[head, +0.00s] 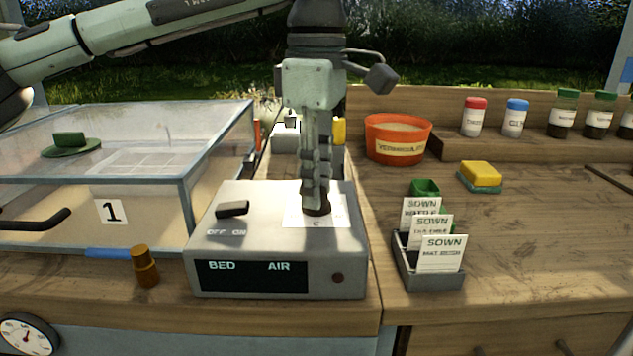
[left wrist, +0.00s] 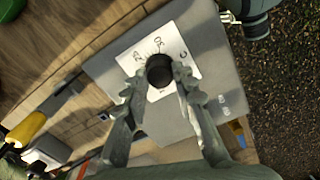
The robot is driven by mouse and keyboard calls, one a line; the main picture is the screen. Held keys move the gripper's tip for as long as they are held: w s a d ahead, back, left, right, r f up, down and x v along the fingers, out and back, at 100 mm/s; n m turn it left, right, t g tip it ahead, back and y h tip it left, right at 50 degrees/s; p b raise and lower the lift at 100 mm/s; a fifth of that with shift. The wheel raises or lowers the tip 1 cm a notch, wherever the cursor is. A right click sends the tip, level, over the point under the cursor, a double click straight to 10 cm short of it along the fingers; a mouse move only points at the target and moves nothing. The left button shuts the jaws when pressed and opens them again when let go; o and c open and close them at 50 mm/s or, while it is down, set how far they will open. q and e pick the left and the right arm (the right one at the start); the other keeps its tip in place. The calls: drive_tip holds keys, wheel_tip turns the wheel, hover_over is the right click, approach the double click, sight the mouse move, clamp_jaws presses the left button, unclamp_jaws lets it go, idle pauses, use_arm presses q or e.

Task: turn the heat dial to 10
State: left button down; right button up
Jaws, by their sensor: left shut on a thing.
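The heat dial (left wrist: 159,71) is a dark round knob on a white scale card (left wrist: 190,62) on top of the grey control box (head: 215,240). In the head view the dial (head: 317,208) shows only in part under my left gripper (head: 316,200), which points straight down. In the left wrist view my left gripper (left wrist: 158,80) has its fingers on either side of the dial, shut on it. Some scale marks show on the card, but the pointer and the setting cannot be made out. My right gripper is not in view.
A black switch (head: 232,209) marked OFF and ON sits left of the dial. A glass-lidded case (head: 185,200) stands left, a rack of SOWN cards (head: 430,280) right. A brown bottle (head: 145,266) stands in front; an orange tub (head: 397,139) is behind right.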

use_arm(q)
drive_tip(key=n+b, duration=0.1)
drive_tip(key=n, duration=0.4)
drive_tip(key=shift+n, duration=0.3)
drive_tip(key=n, duration=0.3)
drive_tip(key=shift+n, duration=0.3)
drive_tip(key=n+b, duration=0.1)
drive_tip(key=n, duration=0.1)
drive_tip(key=shift+n, duration=0.3)
drive_tip(key=n, duration=0.3)
drive_tip(key=shift+n+b, duration=0.3)
drive_tip(key=shift+b, duration=0.05)
drive_tip(key=n, duration=0.4)
drive_tip(key=shift+b, duration=0.4)
drive_tip(key=shift+n, duration=1.2)
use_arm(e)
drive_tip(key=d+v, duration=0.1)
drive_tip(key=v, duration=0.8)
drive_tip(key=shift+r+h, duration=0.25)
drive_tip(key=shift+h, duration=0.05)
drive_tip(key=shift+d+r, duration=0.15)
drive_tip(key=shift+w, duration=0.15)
use_arm(q)
drive_tip(key=c, duration=1.2)
unclamp_jaws()
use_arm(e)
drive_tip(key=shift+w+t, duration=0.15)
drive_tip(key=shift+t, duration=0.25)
